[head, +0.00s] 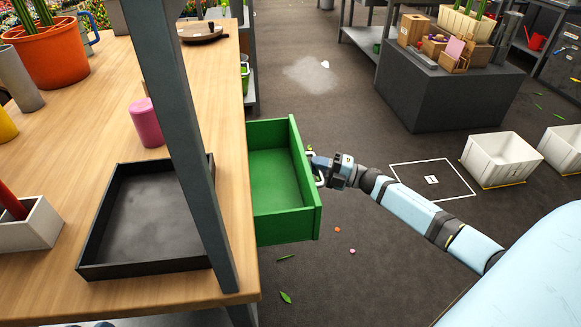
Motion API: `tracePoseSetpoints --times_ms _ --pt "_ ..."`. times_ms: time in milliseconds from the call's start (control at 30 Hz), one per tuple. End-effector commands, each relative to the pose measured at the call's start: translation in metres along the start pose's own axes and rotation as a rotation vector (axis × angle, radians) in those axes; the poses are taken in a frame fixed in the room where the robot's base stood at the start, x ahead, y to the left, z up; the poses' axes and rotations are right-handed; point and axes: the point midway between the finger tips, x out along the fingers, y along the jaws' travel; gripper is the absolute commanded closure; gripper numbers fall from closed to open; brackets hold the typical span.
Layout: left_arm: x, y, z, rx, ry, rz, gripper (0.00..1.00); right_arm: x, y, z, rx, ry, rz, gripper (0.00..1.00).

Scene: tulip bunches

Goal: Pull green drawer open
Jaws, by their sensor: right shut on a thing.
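The green drawer (283,184) stands out from the right side of the wooden workbench (222,90). It is pulled open, and its inside looks empty. A light metal handle (319,181) is on its front. My right gripper (316,165) is at this handle and shut on it, with the arm reaching in from the lower right. The fingertips are small and partly hidden against the handle. My left gripper is not in view.
A black tray (92,240) and a pink cup (146,123) stand on the bench by a grey post (185,130). White crates (497,160) and a dark block (425,98) stand at right. The floor between is mostly clear, with scattered leaves.

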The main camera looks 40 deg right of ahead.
Motion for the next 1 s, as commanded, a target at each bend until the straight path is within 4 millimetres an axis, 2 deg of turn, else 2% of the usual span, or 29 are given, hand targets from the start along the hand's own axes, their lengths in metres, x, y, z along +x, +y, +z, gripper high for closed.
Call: tracePoseSetpoints --times_ms 100,300,767,800,900,1000 --pt "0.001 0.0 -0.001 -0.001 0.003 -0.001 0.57 -0.024 0.004 0.01 0.0 -0.003 -0.003 1.0" --pt "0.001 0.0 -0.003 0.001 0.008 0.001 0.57 -0.046 0.009 0.02 0.0 -0.003 -0.001 1.0" --pt "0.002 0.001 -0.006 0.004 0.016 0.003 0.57 -0.052 0.011 0.022 0.0 -0.002 0.001 1.0" --pt "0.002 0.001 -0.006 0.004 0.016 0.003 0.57 -0.052 0.011 0.022 0.0 -0.002 0.001 0.79" --pt "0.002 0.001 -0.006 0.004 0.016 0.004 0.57 -0.052 0.011 0.022 0.0 -0.002 0.001 0.58" --pt "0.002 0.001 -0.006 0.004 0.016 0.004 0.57 -0.052 0.011 0.022 0.0 -0.001 0.001 0.58"
